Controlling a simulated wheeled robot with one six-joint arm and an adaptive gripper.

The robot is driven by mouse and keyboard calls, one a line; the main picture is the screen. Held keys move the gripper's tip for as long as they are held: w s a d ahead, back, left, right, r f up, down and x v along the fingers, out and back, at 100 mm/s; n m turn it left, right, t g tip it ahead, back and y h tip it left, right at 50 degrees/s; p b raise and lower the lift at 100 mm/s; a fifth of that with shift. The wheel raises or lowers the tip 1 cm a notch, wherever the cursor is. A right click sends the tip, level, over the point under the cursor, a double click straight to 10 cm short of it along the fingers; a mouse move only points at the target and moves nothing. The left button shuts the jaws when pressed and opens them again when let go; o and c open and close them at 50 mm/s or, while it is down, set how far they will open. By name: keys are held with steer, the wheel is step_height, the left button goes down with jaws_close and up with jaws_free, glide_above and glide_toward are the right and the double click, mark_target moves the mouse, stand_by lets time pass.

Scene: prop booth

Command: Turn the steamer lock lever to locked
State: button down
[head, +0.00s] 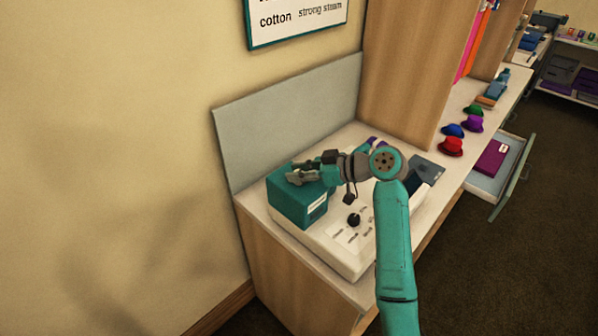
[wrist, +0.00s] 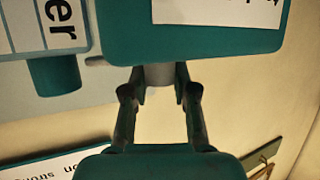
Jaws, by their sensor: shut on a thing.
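The steamer is a white unit (head: 350,250) with a teal box (head: 290,207) on its left part, standing on the counter. My gripper (head: 296,176) is at the top of the teal box in the head view, with the arm reaching in from the right. In the wrist view my gripper (wrist: 159,80) has its two fingers on either side of a short grey piece, the lock lever (wrist: 159,76), just below a teal block with a white label (wrist: 215,10). It is shut on this piece. The head view does not show the lever clearly, and its position cannot be read.
A black knob (head: 354,220) with printed marks is on the steamer's front panel. A grey panel (head: 285,125) stands behind it. Red, blue, green and purple hats (head: 451,147) sit farther along the counter. An open drawer (head: 487,181) juts out at right, holding a purple item.

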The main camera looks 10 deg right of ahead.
steer(key=shift+f, duration=0.1)
steer(key=c, duration=0.9)
jaws_free()
steer(key=v, duration=1.2)
